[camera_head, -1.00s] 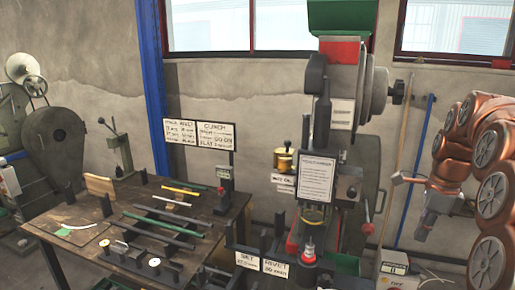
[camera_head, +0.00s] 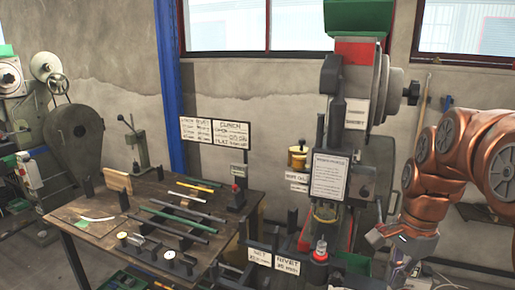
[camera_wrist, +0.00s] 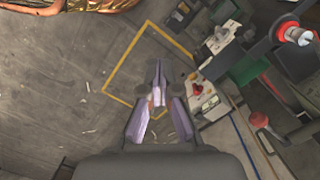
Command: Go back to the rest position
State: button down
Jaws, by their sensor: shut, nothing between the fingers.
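My gripper (camera_wrist: 158,85) is in the middle of the wrist view, fingers pointing away from the camera with the tips together and nothing between them. Below it is bare grey floor with a yellow outline. In the head view my gripper (camera_head: 398,272) hangs at the lower right, below my copper-coloured arm, partly cut off by the bottom edge. It is right of the rivet press (camera_head: 335,170) and apart from it.
A wooden workbench (camera_head: 100,215) with rods and small fixtures stands left of the press. A grey box with a red button (camera_wrist: 198,88) is right of the gripper in the wrist view. Open floor (camera_wrist: 60,85) lies to the left.

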jog(key=s+a+f+n, duration=0.4)
jog(key=s+n, duration=0.3)
jog(key=s, duration=0.3)
jog(key=s+a+f+n+g, duration=0.1)
jog(key=s+a+f+n, duration=0.4)
jog(key=s, duration=0.5)
jog(key=a+n, duration=0.1)
jog(key=n, duration=0.1)
jog(key=shift+s+f+n+h, duration=0.2)
jog(key=shift+n+h, duration=0.1)
jog(key=shift+h, duration=0.1)
